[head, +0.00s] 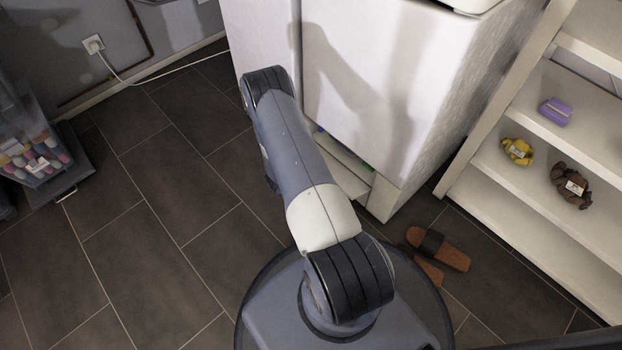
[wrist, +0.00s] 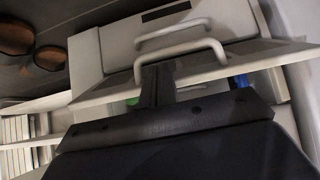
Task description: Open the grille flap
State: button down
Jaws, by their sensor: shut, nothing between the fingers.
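The grille flap (head: 345,178) is a pale panel low on the front of the white machine (head: 360,90). It leans out from the machine, with a gap above it showing some green inside; my arm hides part of it. In the wrist view the flap (wrist: 105,92) fills the upper middle, with pale bar handles (wrist: 190,46) on it. My gripper (wrist: 157,84) is shut and empty, its fingertips close by the lower handle bar; I cannot tell whether they touch. Green and blue things show in the gap beside the fingers. In the head view my gripper is hidden.
A white shelf unit (head: 480,150) with small toys stands right of the machine. Brown slippers (head: 440,250) lie on the floor between the shelf and my base. A bin of colourful items (head: 35,150) stands at the left. The dark tiled floor left of my arm is clear.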

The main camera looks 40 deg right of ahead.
jog(key=shift+d+f, duration=0.1)
jog(key=shift+f, duration=0.05)
notch_tip(320, 180, down, 6)
jog(key=a+b, duration=0.1)
jog(key=b, duration=0.4)
jog(key=shift+a, duration=0.2)
jog(key=shift+s, duration=0.1)
